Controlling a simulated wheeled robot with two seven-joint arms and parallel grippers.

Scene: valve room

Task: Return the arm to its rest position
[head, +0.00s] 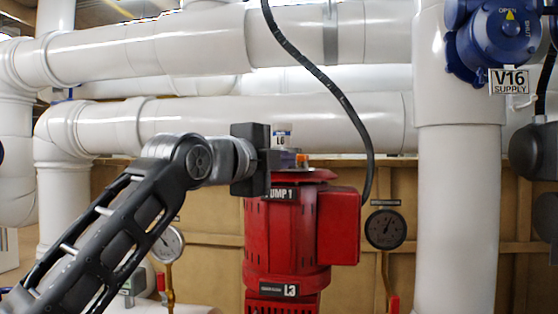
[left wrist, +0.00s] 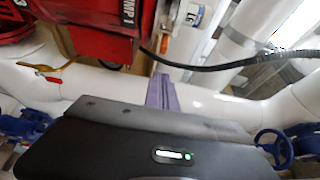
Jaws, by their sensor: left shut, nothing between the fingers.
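My left arm (head: 110,230) reaches in from the lower left in the head view. My left gripper (head: 292,158) is at its end, just above the top of the red pump (head: 290,235) labelled PUMP 1. In the left wrist view the fingers of the left gripper (left wrist: 161,92) are shut together with nothing between them. A small white labelled container (head: 282,133) shows just behind the gripper in the head view. I cannot tell whether the gripper touches the pump top. My right gripper is not in view.
Thick white pipes (head: 200,120) run behind the arm, and a vertical white pipe (head: 458,200) stands at the right. A black cable (head: 325,80) hangs near the pump. Gauges (head: 385,229) flank the pump. A blue valve (head: 495,35) is at upper right.

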